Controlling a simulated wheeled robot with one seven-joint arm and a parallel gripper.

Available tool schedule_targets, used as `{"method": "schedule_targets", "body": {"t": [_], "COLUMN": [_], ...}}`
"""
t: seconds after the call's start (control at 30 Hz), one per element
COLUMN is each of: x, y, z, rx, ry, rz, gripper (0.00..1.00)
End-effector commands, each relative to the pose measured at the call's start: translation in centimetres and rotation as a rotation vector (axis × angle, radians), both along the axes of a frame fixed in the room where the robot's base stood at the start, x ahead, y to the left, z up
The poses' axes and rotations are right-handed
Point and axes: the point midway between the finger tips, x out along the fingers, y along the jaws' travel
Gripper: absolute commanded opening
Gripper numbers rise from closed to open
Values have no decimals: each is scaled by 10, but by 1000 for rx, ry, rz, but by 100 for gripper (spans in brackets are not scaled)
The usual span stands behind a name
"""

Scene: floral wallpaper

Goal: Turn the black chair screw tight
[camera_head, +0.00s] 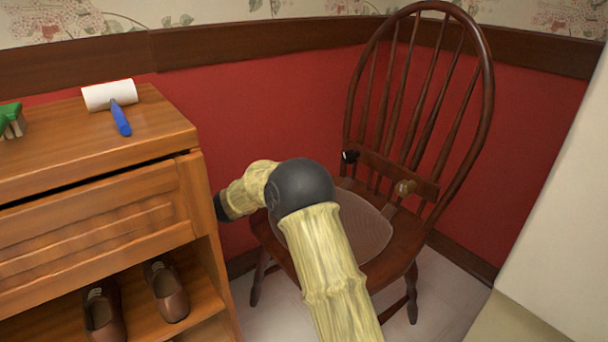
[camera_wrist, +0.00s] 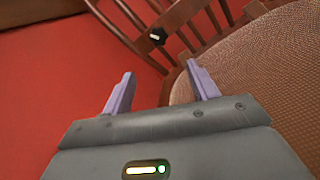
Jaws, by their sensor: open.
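The black chair screw (camera_head: 350,156) sits at the left end of the wooden crosspiece on the chair's back. It also shows in the wrist view (camera_wrist: 157,36), ahead of my gripper. The brown wooden chair (camera_head: 482,110) stands in the corner with a woven seat. My gripper (camera_wrist: 160,84) is open and empty, with its two purple fingers apart and the screw beyond them, not touched. In the head view my gripper is hidden behind my own arm.
A wooden cabinet (camera_head: 90,215) stands left, carrying a lint roller (camera_head: 110,95) and a green-handled object (camera_head: 10,115). Brown shoes (camera_head: 166,290) lie on its lower shelf. A pale panel (camera_head: 560,230) stands right.

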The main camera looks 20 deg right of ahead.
Motion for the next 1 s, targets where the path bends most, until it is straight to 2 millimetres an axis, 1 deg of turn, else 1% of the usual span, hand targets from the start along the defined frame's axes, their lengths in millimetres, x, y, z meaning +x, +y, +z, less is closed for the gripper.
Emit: {"method": "schedule_targets", "body": {"t": [0.23, 0.37, 1.0], "x": [0, 1, 5], "y": [-1, -1, -5], "z": [2, 7, 26], "rx": [-8, -38, -314], "ry": [34, 155, 1165], "rz": [1, 7, 108], "gripper": [59, 59, 59]}}
